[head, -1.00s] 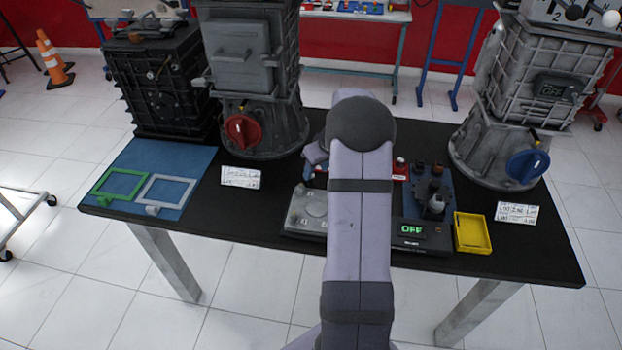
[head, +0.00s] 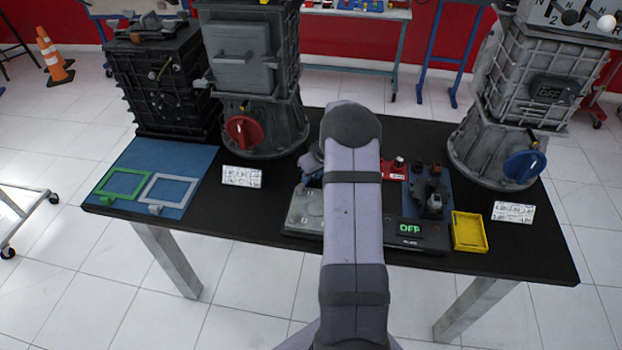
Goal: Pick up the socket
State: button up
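No piece can be told for sure as the socket. Several small dark pieces stand on a blue tray (head: 411,208) right of my arm, among them a dark piece (head: 434,203) near its front and a brownish-topped one (head: 435,171) behind it. A red tray (head: 392,175) beside it holds a small black piece (head: 398,162). My arm covers the middle of the bench. Only a bluish-grey part of my wrist or gripper (head: 309,164) shows left of the arm link. Its fingers are hidden, so I cannot see whether it holds anything.
A grey plate (head: 304,211) and a unit with a green "OFF" display (head: 410,228) lie at the front, beside an empty yellow tray (head: 469,232). Large gearbox housings (head: 250,70) stand behind and right (head: 505,110). A blue mat (head: 150,155) with green and grey frames lies left.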

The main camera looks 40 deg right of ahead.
grip_shut()
